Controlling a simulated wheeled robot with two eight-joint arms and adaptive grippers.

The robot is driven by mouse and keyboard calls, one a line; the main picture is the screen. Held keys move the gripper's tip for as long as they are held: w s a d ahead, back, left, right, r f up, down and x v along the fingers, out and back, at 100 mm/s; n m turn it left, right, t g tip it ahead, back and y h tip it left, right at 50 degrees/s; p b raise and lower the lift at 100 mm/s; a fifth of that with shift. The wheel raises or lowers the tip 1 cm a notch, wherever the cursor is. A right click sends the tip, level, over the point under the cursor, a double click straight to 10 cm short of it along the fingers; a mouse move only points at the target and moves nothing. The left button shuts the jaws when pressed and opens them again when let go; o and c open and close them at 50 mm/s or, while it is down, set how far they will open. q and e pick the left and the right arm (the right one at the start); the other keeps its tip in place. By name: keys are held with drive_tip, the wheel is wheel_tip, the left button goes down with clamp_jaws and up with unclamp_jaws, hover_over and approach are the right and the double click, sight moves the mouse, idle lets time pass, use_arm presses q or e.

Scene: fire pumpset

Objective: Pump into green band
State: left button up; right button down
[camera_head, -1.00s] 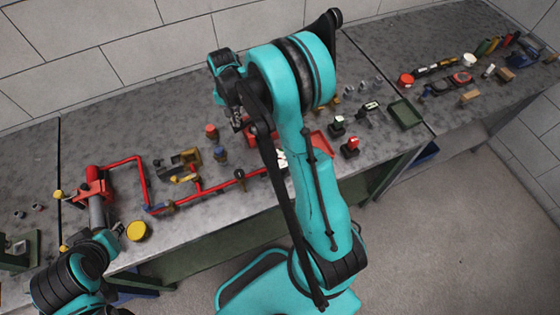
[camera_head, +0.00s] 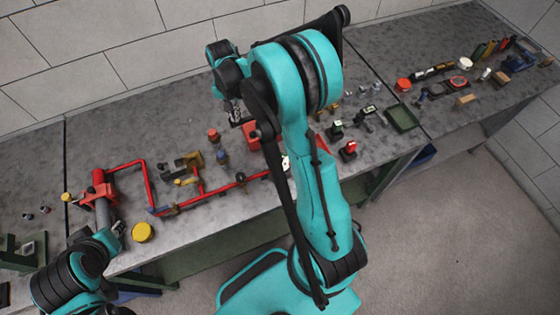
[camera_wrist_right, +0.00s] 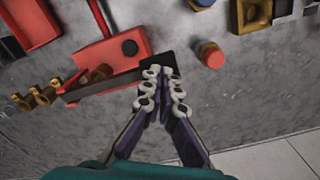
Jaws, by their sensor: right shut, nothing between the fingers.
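The red pump unit (camera_head: 252,136) stands on the bench, partly hidden by my right arm. In the right wrist view its red body (camera_wrist_right: 108,56) has a dark bar (camera_wrist_right: 103,87) along its near side, ending in a black block (camera_wrist_right: 160,62). My right gripper (camera_wrist_right: 163,74) is shut and empty, its tips right at that block; touching cannot be told. It also shows in the head view (camera_head: 237,114). The red pipe run (camera_head: 202,200) leads left toward a grey cylinder (camera_head: 102,212). My left gripper (camera_head: 117,230) is beside that cylinder; its jaws are unclear. No green band is readable.
A red-topped fitting (camera_wrist_right: 210,55) stands close right of my right fingertips in the wrist view. A yellow disc (camera_head: 142,232) lies near the bench's front edge. A green tray (camera_head: 403,117) and small parts lie to the right. The back strip by the wall is mostly clear.

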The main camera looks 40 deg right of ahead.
drive_tip(key=shift+f, duration=0.15)
idle(0.3)
wheel_tip(320, 180, down, 5)
drive_tip(key=b, duration=0.4)
drive_tip(key=shift+f, duration=0.15)
idle(0.3)
drive_tip(key=shift+r+p, duration=1.55)
drive_tip(key=shift+r, duration=1.2)
